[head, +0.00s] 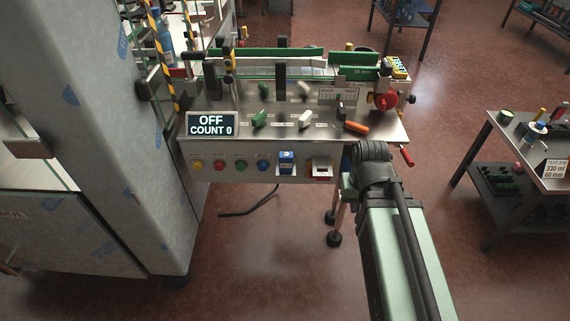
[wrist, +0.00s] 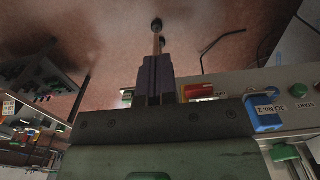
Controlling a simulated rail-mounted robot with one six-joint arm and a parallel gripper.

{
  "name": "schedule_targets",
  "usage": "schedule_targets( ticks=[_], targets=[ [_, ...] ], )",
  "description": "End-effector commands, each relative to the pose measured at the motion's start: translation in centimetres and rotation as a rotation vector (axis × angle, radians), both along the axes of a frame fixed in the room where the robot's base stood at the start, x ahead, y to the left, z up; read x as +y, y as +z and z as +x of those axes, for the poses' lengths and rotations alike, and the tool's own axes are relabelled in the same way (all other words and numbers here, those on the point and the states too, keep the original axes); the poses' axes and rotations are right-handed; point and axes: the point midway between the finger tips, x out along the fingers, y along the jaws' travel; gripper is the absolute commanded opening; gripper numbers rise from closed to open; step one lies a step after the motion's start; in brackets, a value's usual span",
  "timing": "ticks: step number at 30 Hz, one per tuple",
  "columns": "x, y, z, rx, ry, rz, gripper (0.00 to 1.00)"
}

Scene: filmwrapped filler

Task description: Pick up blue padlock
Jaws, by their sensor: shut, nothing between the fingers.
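The blue padlock (head: 287,162) is at the lower front panel of the steel machine, right of the row of round buttons, with a pale label on it. It also shows in the wrist view (wrist: 264,118), right of my gripper. My gripper (wrist: 156,62) shows there as dark fingers close together, shut and empty, apart from the padlock. In the head view my arm hides the gripper. How the padlock is held at the panel cannot be made out.
A red switch (head: 322,169) is right of the padlock; it also shows in the wrist view (wrist: 200,90). An OFF display (head: 212,124) and loose handles lie above the panel. A large grey cabinet (head: 110,150) stands left, a side table (head: 540,165) right. The floor between is mostly clear.

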Motion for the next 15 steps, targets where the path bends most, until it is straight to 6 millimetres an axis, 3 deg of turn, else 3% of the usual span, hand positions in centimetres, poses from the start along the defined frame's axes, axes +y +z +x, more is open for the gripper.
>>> schedule_targets(
  ticks=[4, 15],
  targets=[
    [0.0, 0.0, 0.0, 0.0, 0.0, 0.0, 0.0],
    [0.0, 0.0, 0.0, 0.0, 0.0, 0.0, 0.57]
  ],
)
